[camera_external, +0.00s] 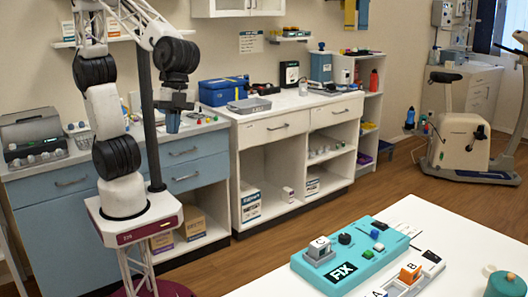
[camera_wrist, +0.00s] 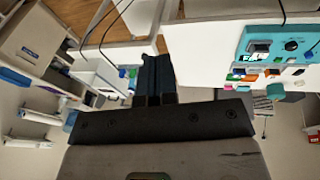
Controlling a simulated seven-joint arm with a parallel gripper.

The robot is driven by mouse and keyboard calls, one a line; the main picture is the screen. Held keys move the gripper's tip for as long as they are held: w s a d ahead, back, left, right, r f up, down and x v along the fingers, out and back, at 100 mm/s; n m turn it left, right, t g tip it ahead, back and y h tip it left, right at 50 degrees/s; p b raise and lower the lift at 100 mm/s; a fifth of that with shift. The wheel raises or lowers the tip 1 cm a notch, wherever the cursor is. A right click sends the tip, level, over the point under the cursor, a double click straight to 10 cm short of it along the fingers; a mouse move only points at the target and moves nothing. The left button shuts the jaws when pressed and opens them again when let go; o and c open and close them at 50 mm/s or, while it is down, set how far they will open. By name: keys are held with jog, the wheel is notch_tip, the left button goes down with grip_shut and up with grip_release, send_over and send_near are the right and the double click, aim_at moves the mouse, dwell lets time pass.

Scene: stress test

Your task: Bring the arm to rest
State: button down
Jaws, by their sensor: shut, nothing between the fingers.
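My gripper (camera_external: 173,122) hangs at the end of my folded arm in the external view, in front of the counters and well apart from the white table. Its fingers point down. In the wrist view my gripper (camera_wrist: 155,62) shows its two dark fingers close together, with nothing between them. My arm stands upright on its base, with the upper links raised and bent over to the right.
A white table (camera_external: 450,228) at the front right carries a teal panel (camera_external: 350,255) with switches, also in the wrist view (camera_wrist: 285,38). Counters with a blue box (camera_external: 222,91) stand behind my arm. An exercise bike (camera_external: 458,140) stands far right. Floor between is clear.

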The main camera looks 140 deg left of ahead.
jog(key=s+d+f+y, duration=0.1)
jog(key=s+d+f, duration=0.1)
jog(key=s, duration=0.8)
jog(key=s+d+f+y, duration=0.1)
jog(key=s, duration=1)
jog(key=shift+s+d+f, duration=0.25)
jog(key=shift+d+f, duration=0.1)
jog(key=shift+d, duration=0.05)
